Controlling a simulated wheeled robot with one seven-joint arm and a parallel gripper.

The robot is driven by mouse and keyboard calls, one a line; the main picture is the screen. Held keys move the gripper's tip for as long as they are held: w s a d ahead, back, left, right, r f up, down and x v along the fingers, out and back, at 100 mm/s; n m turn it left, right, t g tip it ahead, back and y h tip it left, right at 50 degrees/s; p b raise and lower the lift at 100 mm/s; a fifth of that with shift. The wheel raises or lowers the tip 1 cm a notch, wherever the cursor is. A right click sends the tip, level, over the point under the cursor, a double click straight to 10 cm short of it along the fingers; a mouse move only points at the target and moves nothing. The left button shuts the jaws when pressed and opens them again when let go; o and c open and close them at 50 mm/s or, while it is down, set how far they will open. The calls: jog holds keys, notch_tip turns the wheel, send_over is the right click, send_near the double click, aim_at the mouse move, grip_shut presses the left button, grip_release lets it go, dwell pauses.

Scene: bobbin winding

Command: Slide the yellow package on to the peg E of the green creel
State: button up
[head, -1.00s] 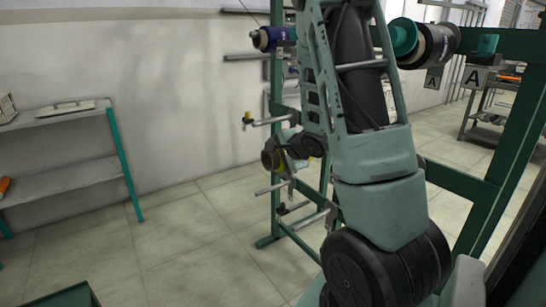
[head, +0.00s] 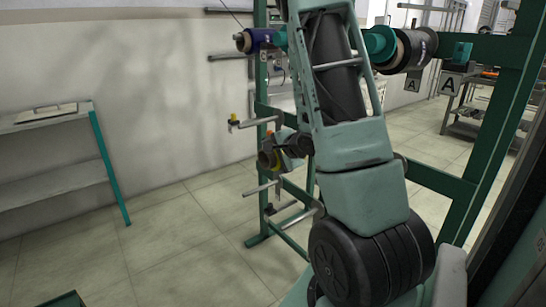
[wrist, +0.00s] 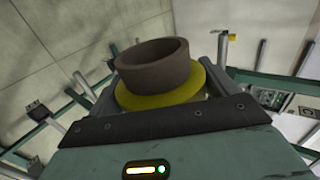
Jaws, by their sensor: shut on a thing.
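The yellow package (wrist: 190,98) has a brown core tube (wrist: 152,68) whose open end faces up in the wrist view. My gripper (wrist: 157,85) is shut on it, with one grey finger on each side. In the head view the package (head: 266,160) shows small and partly hidden at the end of my arm, in front of the green creel (head: 261,90). Bare grey pegs (head: 258,122) stick out to the left of the creel, above and below the package (head: 262,188). No letter E is readable, so I cannot tell which peg is E.
A blue package (head: 262,40) sits high on the creel, left of my arm. A dark package (head: 412,50) sits high on its right side, near signs marked A (head: 448,85). A shelf (head: 50,180) stands at the left. The floor between shelf and creel is clear.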

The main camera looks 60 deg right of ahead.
jog(key=shift+s+d+r+p, duration=0.1)
jog(key=shift+s+d+p, duration=0.15)
jog(key=shift+d+p, duration=0.35)
jog(key=shift+s+d+f+p, duration=0.1)
jog(key=shift+s+d+p, duration=0.2)
jog(key=shift+d, duration=0.5)
jog(key=shift+s+d+r+p, duration=0.1)
jog(key=shift+s+d+p, duration=0.05)
jog(key=shift+d+p, duration=0.5)
jog(key=shift+s+d+p, duration=0.2)
jog(key=shift+d+p, duration=0.1)
jog(key=shift+d, duration=0.5)
jog(key=shift+s+d+p, duration=0.25)
jog(key=shift+d+p, duration=0.4)
jog(key=shift+d, duration=0.05)
jog(key=shift+s+d+p, duration=0.2)
jog(key=shift+d+p, duration=0.4)
jog(key=shift+d, duration=0.1)
jog(key=shift+s+d, duration=0.1)
jog(key=shift+d, duration=0.15)
jog(key=shift+f, duration=0.55)
